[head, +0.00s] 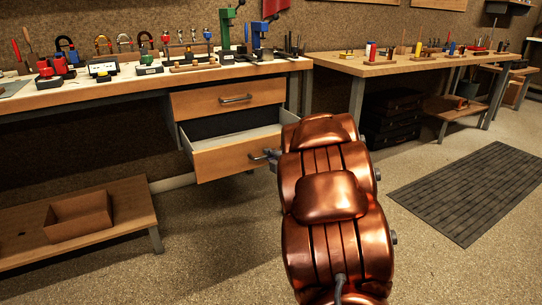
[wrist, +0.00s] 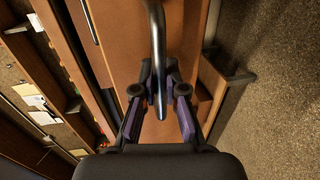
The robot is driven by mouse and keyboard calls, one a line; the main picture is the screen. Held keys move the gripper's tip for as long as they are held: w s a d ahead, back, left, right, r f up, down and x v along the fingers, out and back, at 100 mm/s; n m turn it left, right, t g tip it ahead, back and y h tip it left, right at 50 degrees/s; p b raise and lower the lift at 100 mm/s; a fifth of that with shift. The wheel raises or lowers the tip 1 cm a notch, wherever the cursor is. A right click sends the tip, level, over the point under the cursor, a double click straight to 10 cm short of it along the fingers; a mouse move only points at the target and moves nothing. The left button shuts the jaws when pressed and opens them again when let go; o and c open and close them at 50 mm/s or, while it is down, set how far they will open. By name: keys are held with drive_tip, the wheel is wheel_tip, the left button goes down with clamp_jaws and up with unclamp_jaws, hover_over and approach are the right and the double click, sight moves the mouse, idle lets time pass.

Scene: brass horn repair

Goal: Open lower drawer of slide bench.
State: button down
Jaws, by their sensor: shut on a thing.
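The slide bench (head: 150,86) stands at the left, with two wooden drawers under its right part. The upper drawer (head: 218,101) is closed. The lower drawer (head: 225,158) is pulled out, and its empty-looking inside shows between the two fronts. My gripper (head: 271,157) is at the lower drawer's handle (head: 256,157), partly hidden by my copper-coloured arm. In the wrist view the handle (wrist: 155,45) is a metal bar running between the fingers of my gripper (wrist: 160,105), which are shut on it.
Many small tools and a green press (head: 226,30) stand on the bench top. A low shelf (head: 130,207) with an open brown box (head: 79,217) is at the lower left. A second bench (head: 400,66) stands at the right. A dark mat (head: 470,190) lies on open floor.

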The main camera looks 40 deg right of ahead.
drive_tip(key=c, duration=1.2)
unclamp_jaws()
drive_tip(key=shift+s, duration=0.1)
drive_tip(key=v, duration=1.2)
